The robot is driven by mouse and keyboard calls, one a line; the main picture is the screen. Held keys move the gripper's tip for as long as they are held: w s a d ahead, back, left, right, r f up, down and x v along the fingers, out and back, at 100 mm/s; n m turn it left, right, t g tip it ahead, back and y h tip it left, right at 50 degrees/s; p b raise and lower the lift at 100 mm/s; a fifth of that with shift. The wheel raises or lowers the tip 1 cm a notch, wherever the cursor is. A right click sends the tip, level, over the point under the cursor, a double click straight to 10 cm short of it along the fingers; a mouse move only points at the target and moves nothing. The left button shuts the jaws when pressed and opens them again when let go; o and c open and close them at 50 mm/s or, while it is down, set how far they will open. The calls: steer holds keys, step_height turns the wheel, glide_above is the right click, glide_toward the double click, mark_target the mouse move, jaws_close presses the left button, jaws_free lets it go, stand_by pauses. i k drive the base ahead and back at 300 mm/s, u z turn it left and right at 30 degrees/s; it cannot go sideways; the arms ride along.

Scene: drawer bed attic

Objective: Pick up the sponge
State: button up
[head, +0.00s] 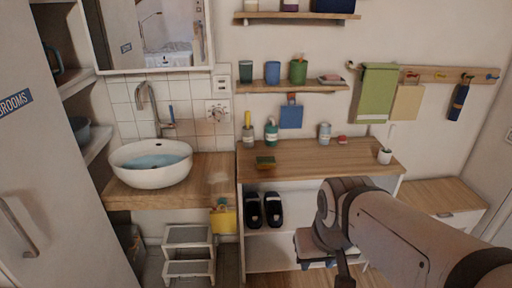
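My arm comes in from the lower right. My gripper (345,281) is at the bottom edge of the head view, in front of the counter and lower in the picture than the sponge, apart from it. Only a dark part of the gripper shows and its fingertips are cut off, so its opening cannot be seen.
A white basin (151,163) is at left. Dark slippers (263,210) are below the counter. The counter's middle is clear.

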mark_target(267, 162)
steer(key=u, duration=0.65)
steer(key=i, duration=1.85)
steer(key=z, duration=0.7)
